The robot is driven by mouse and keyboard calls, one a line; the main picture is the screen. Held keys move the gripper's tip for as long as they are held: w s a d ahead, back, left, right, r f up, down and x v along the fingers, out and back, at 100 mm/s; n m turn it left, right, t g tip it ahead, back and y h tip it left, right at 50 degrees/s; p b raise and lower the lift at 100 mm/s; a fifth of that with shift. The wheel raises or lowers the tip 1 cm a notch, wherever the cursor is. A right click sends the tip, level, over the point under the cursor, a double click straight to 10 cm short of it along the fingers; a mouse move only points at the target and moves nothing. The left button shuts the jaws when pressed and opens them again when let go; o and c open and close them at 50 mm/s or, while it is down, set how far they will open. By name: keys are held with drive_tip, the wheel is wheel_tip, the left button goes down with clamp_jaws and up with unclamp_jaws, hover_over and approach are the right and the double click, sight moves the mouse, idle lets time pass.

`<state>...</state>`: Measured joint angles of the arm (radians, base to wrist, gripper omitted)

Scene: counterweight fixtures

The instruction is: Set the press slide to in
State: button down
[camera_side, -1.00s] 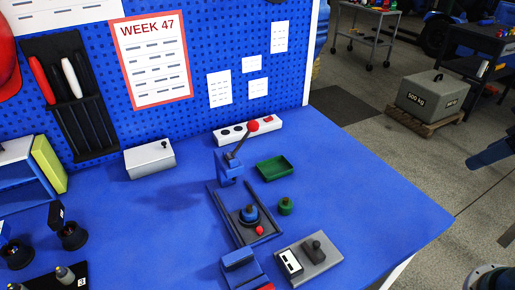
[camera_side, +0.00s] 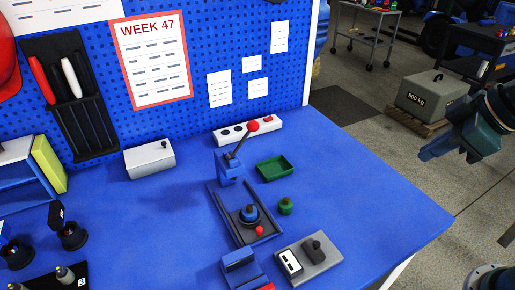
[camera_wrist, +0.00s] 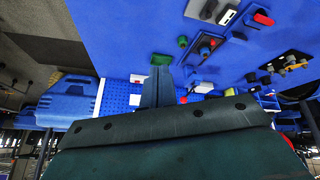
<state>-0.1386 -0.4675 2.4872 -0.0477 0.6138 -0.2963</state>
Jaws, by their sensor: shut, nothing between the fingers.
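The press (camera_side: 229,172) is a blue stand on the bench with a long lever ending in a red ball. Two dark rails run from it toward the front. Between them sits the dark slide (camera_side: 241,228), carrying a round blue piece (camera_side: 249,214) and a small red knob (camera_side: 259,230). The slide is near the front end of the rails, away from the stand. In the wrist view the red knob (camera_wrist: 212,42) shows small, past my fingers. My gripper (camera_side: 424,153) is shut and empty, off the bench's right side, well away from the press.
A green knobbed weight (camera_side: 285,206) stands right of the rails, with a green tray (camera_side: 275,168) behind it. A grey switch box (camera_side: 320,262) lies at front right. A white power strip (camera_side: 247,132) lies along the pegboard. The bench's right part is clear.

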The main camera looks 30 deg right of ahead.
drive_tip(key=w+a+f+n+y, duration=0.1)
drive_tip(key=w+a+f+n, duration=0.2)
drive_tip(key=a+f+n, duration=0.3)
drive_tip(key=w+a+f+n+g+y, duration=0.1)
drive_tip(key=w+a+f+n+y, duration=0.1)
drive_tip(key=a+f+n, duration=0.5)
drive_tip(key=w+a+f, duration=0.1)
drive_tip(key=a+f, duration=0.2)
drive_tip(key=a, duration=0.2)
drive_tip(key=shift+w+a+y, duration=0.2)
drive_tip(key=shift+a+y, duration=0.05)
drive_tip(key=shift+y, duration=0.05)
drive_tip(key=shift+f, duration=0.1)
approach(258, 238)
drive_tip(key=shift+s+a+f, duration=0.1)
drive_tip(key=shift+s+f, duration=0.05)
drive_tip(key=shift+s, duration=0.65)
drive_tip(key=shift+s+f, duration=0.15)
drive_tip(key=shift+s, duration=0.65)
drive_tip(key=w+f, duration=0.1)
drive_tip(key=w+a+f, duration=0.1)
drive_tip(key=shift+w+a+f, duration=0.2)
drive_tip(key=shift+w+f, duration=0.1)
drive_tip(key=shift+w, duration=0.1)
drive_tip(key=shift+w+a+f, duration=0.1)
drive_tip(key=shift+w, duration=0.4)
drive_tip(key=shift+w+a+f, duration=0.1)
drive_tip(key=shift+w+f, duration=0.05)
drive_tip(key=shift+w, duration=0.4)
